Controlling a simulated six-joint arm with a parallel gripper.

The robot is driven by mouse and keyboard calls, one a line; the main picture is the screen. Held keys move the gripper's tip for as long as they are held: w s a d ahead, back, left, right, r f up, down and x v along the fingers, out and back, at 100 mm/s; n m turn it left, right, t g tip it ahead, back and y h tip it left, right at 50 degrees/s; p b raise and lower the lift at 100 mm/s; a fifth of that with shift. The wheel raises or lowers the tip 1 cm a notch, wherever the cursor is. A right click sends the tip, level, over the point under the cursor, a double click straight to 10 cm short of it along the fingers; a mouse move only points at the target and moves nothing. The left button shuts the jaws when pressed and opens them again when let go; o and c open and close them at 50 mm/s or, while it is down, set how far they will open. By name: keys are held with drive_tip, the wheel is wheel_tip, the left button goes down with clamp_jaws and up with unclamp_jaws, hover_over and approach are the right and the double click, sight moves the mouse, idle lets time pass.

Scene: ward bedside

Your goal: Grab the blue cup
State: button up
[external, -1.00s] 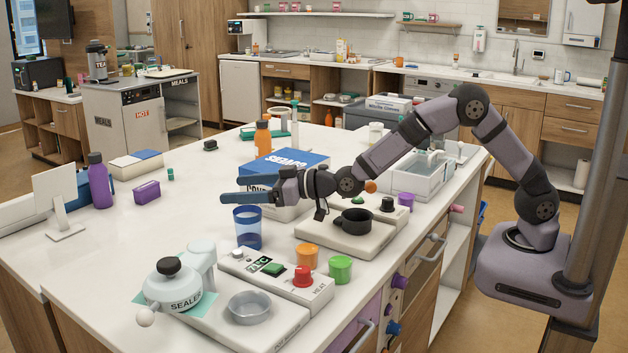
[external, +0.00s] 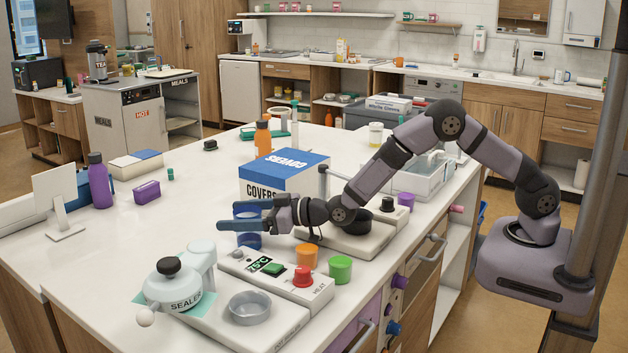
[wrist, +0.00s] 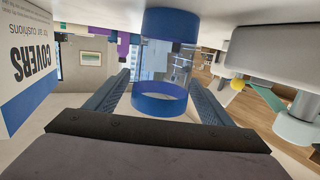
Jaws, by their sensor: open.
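The blue cup (external: 248,241) stands upright on the white counter. It has a blue rim and blue base with a clear band between. My gripper (external: 228,216) is level with its upper part, one finger in front of the cup and the other partly hidden behind it. The wrist view is upside down; there my open gripper (wrist: 161,78) has one finger on each side of the cup's blue rim (wrist: 160,100). Gaps show between fingers and cup, and nothing is gripped.
A blue-and-white COVERS box (external: 284,172) stands behind my gripper. A sealer (external: 178,285) and a control panel with buttons (external: 275,276) are in front. Orange (external: 306,256) and green (external: 340,269) cups stand to the right. The counter left of the cup is clear.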

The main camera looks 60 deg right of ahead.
drive_tip(key=shift+x, duration=0.8)
drive_tip(key=shift+s+f, duration=0.1)
drive_tip(key=shift+c, duration=0.3)
drive_tip(key=c, duration=1.1)
wheel_tip(320, 180, up, 10)
drive_tip(key=b, duration=0.1)
